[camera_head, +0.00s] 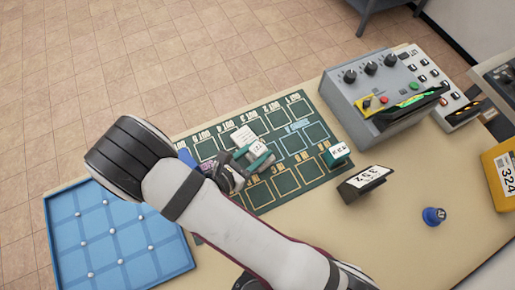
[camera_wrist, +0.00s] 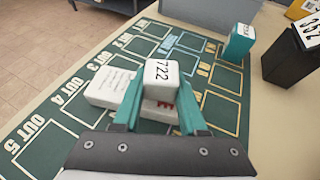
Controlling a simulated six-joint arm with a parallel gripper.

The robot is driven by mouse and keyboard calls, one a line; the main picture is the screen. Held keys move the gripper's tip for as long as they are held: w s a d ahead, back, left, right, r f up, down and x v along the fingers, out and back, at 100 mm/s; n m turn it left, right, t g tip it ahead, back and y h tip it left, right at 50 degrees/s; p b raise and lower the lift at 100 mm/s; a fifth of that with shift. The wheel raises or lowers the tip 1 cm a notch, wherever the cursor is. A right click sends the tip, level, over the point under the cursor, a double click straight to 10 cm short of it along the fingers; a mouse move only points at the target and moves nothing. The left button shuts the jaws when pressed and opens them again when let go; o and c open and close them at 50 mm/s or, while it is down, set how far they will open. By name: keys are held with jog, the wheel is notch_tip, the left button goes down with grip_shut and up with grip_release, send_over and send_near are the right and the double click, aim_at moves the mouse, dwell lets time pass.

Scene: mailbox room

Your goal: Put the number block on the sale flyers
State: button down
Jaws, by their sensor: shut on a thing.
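My gripper (camera_head: 251,157) is shut on a white number block (camera_wrist: 162,76) marked 722, with its teal fingers on either side of it. The block (camera_head: 259,146) also shows between the fingers in the head view. The sale flyers (camera_wrist: 104,90) are a white stack with small print and red lettering, lying on the green mat; they also show in the head view (camera_head: 243,135). In the wrist view the block appears over the flyers and hides part of them. I cannot tell whether the block touches them.
The green mat (camera_head: 295,107) has printed OUT slots. A teal block with a white face (camera_head: 336,155) stands on its right side. A black number sign (camera_head: 364,184), a blue stamp (camera_head: 433,216) and a grey control box (camera_head: 371,88) are to the right. A blue tray (camera_head: 119,238) lies left.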

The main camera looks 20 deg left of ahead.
jog(key=shift+f, duration=0.1)
jog(key=shift+c, duration=2.3)
grip_release()
